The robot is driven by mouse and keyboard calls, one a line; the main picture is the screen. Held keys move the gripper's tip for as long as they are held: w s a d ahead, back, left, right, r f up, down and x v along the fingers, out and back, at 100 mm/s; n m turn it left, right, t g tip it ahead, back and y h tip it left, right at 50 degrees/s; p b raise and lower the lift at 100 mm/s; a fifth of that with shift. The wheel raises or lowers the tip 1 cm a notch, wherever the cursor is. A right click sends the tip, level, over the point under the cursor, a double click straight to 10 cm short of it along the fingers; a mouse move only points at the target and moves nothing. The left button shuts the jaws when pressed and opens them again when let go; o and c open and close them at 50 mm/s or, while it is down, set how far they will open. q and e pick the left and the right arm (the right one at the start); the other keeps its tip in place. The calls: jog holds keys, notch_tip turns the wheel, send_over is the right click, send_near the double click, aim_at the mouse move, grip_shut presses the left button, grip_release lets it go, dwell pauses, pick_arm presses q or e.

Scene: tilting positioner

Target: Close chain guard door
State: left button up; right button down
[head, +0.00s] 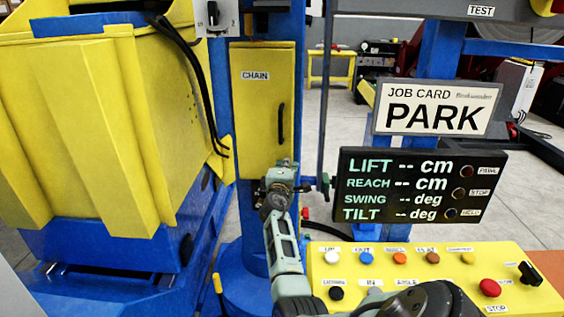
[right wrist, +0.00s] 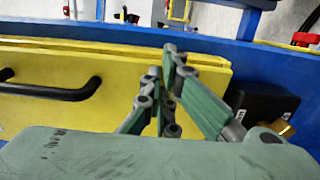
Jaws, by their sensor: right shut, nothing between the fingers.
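The chain guard door (head: 262,105) is a tall yellow panel labelled CHAIN on a blue column, with a black vertical handle (head: 282,124) near its right edge. It lies close against the column; I cannot tell whether it is fully flush. My right gripper (head: 285,166) is at the door's lower right corner, below the handle, with its fingers shut and empty. In the right wrist view the fingertips (right wrist: 172,55) overlap the yellow door (right wrist: 60,118), and the handle (right wrist: 52,91) is to their left. Contact is unclear. My left gripper is out of view.
A yellow button console (head: 440,270) stands at lower right, below a black readout panel (head: 420,188) and a PARK job card (head: 436,108). A large yellow bin (head: 80,120) in a blue frame fills the left. Black cables hang between bin and door.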

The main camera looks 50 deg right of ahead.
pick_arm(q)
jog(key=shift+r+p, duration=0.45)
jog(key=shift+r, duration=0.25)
pick_arm(e)
jog(key=shift+w+d+n+t+y, duration=0.25)
jog(key=shift+d+n+t+y, duration=0.15)
jog(key=shift+d+t, duration=0.15)
jog(key=shift+w+d+n+t+y, duration=0.2)
jog(key=shift+d+n+t+y, duration=0.1)
jog(key=shift+d+n+t, duration=0.15)
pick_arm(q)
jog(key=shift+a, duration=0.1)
